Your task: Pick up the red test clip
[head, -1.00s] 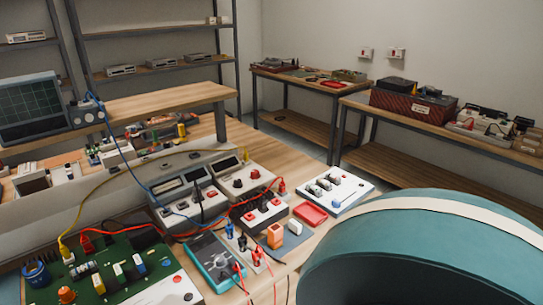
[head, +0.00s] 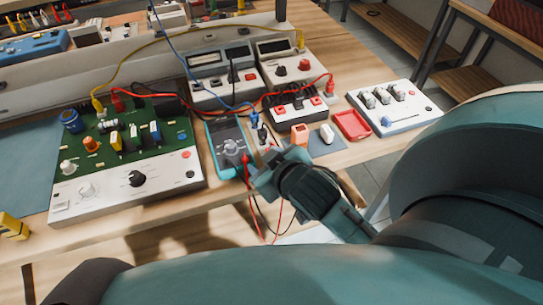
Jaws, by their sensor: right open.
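My right gripper (head: 258,175) is open at the front edge of the bench, just right of the blue multimeter (head: 228,146). A red probe or clip end (head: 245,160) shows right beside its fingers; I cannot tell whether they touch. Another red clip (head: 118,102) sits at the back of the green circuit board (head: 170,112) on a red lead. A red plug (head: 330,86) stands at the lead's other end. I cannot tell which of these is the red test clip. My left gripper is not in view.
A red tray (head: 351,125), a white computer mouse-like item (head: 327,133) and an orange block (head: 299,134) lie right of the gripper. A white switch box (head: 412,118) stands farther right. Red and black leads hang over the front edge. Bare wood (head: 375,150) shows before the tray.

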